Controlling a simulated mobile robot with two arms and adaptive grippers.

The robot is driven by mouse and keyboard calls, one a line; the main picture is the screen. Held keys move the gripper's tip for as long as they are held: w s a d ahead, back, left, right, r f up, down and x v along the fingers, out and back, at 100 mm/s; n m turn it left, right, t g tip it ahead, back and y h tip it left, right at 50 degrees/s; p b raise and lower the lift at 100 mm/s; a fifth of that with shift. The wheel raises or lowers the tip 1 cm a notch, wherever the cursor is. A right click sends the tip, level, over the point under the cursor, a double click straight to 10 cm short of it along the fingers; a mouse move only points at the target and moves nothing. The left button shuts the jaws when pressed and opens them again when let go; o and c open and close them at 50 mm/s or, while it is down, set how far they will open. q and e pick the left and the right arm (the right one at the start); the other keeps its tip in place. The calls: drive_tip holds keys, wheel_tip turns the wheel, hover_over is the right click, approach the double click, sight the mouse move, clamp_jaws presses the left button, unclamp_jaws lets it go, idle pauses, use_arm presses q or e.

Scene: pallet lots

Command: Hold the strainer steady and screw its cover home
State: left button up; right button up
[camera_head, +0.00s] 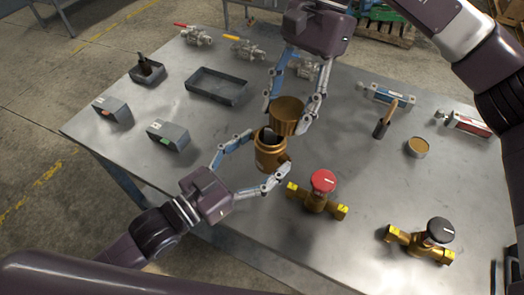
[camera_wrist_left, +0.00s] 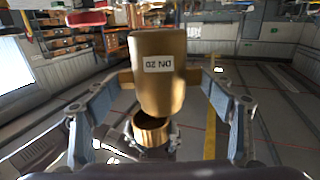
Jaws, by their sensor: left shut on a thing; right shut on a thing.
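The brass strainer body (camera_head: 270,157) stands over the middle of the table, its dark mouth partly visible. My left gripper (camera_head: 254,166) is shut on its sides; the left wrist view shows the strainer (camera_wrist_left: 160,90) upside down with a "DN 20" label between the fingers. My right gripper (camera_head: 291,107) is shut on the brass cover (camera_head: 287,117), just above and behind the mouth in the head view. The cover (camera_wrist_left: 152,133) also shows in the left wrist view, its dark hollow end towards the strainer. Overlap hides whether they touch.
A red-wheeled valve (camera_head: 322,184) stands close right of the strainer. A black-wheeled valve (camera_head: 438,234) is at the lower right. An empty grey tray (camera_head: 217,88), two grey boxes, a brush (camera_head: 385,120) and a round tin (camera_head: 417,147) lie around.

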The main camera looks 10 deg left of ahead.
sight(271, 130)
use_arm(q)
drive_tip(key=shift+r, duration=0.2)
use_arm(e)
drive_tip(key=a+r, duration=0.2)
drive_tip(key=a, duration=0.1)
drive_tip(key=shift+m, duration=0.4)
drive_tip(key=shift+d, duration=0.1)
drive_tip(key=shift+f, duration=2)
drive_tip(key=shift+f, duration=0.1)
drive_tip(key=shift+f, duration=0.75)
drive_tip(key=shift+f, duration=0.6)
